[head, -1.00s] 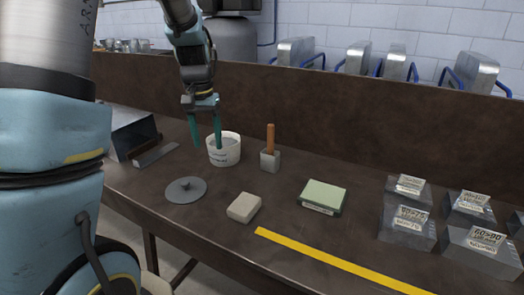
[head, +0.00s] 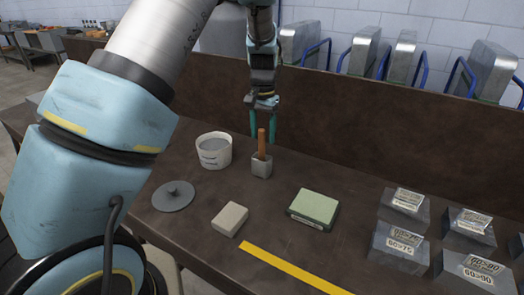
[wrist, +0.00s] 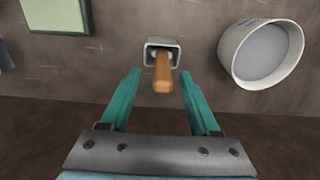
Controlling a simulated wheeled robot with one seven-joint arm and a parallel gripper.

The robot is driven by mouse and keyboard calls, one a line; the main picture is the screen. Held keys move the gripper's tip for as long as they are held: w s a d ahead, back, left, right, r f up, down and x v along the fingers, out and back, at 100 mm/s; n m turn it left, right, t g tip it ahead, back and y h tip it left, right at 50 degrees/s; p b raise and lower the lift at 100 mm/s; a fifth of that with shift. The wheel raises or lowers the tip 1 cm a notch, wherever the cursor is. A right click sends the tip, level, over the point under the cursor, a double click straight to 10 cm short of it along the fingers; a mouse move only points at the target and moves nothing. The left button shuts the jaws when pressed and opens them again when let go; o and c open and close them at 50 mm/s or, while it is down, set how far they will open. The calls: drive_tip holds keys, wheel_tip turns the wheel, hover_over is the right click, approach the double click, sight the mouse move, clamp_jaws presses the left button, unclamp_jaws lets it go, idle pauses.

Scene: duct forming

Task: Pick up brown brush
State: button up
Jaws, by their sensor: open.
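The brown brush (head: 262,142) stands upright with its handle up in a small grey square holder (head: 261,167). In the wrist view the brush's handle (wrist: 162,74) points toward the camera, and the holder (wrist: 153,46) shows behind it. My gripper (head: 263,136) is open, with its green fingers around the upper part of the handle as seen from the head. In the wrist view my gripper (wrist: 157,88) has one finger on each side of the handle, with gaps on both sides. The brush's lower end is hidden inside the holder.
A white bucket (head: 214,150) stands just left of the holder. A grey disc (head: 173,196), a beige block (head: 230,219) and a green-topped block (head: 314,207) lie in front. Several labelled metal blocks (head: 400,246) sit at the right. A brown back panel (head: 370,135) rises behind.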

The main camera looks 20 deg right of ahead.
sight(262, 143)
drive_tip(key=f+p, duration=0.1)
drive_tip(key=f, duration=0.3)
drive_tip(key=shift+a, duration=0.2)
drive_tip(key=shift+c, duration=0.3)
clamp_jaws()
idle(0.9)
